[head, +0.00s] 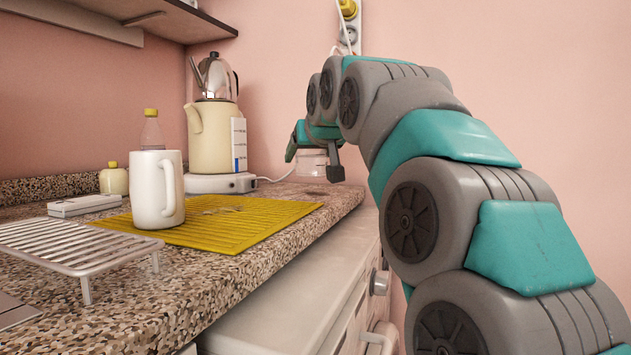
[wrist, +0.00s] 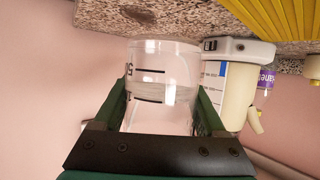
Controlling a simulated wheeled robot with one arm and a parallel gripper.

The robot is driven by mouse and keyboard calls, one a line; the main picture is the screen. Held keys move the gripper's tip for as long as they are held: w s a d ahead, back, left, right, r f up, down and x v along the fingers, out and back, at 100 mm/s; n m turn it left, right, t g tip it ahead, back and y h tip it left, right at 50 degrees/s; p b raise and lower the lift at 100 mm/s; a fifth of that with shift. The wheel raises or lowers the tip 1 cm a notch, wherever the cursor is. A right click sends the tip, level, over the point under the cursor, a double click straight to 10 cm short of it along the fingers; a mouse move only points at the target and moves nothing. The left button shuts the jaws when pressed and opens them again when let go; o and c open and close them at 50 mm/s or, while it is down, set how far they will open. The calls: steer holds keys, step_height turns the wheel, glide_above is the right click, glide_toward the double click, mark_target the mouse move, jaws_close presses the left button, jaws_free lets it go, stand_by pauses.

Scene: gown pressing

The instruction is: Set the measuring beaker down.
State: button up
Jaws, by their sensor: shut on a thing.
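The measuring beaker (head: 312,162) is clear with dark marks and stands out at the far right end of the counter in the head view. It fills the middle of the wrist view (wrist: 163,75), where its printed scale shows. My gripper (head: 317,152) is shut on the beaker, with one finger on each side of it in the wrist view (wrist: 160,112). The beaker is close to the speckled counter (head: 335,196); I cannot tell whether its base touches the counter.
The cream kettle (head: 212,135) on its white base (head: 215,184) stands left of the beaker, with a cord behind. A yellow mat (head: 270,215) bearing a white mug (head: 155,190) and a wire rack (head: 75,245) lie nearer. Bare counter shows near the right edge.

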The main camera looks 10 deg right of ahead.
steer(key=w+p, duration=0.1)
steer(key=w, duration=0.3)
steer(key=w+d+p, duration=0.1)
steer(key=w+p, duration=0.1)
steer(key=w, duration=0.3)
steer(key=w+f+p, duration=0.1)
steer(key=w+p, duration=0.1)
steer(key=w, duration=0.2)
steer(key=shift+w+d, duration=0.35)
steer(key=shift+w+f, duration=0.2)
steer(key=shift+f, duration=0.05)
step_height(320, 180, down, 4)
steer(key=b, duration=0.3)
steer(key=shift+r, duration=0.35)
steer(key=o, duration=1.4)
steer(key=shift+o, duration=0.2)
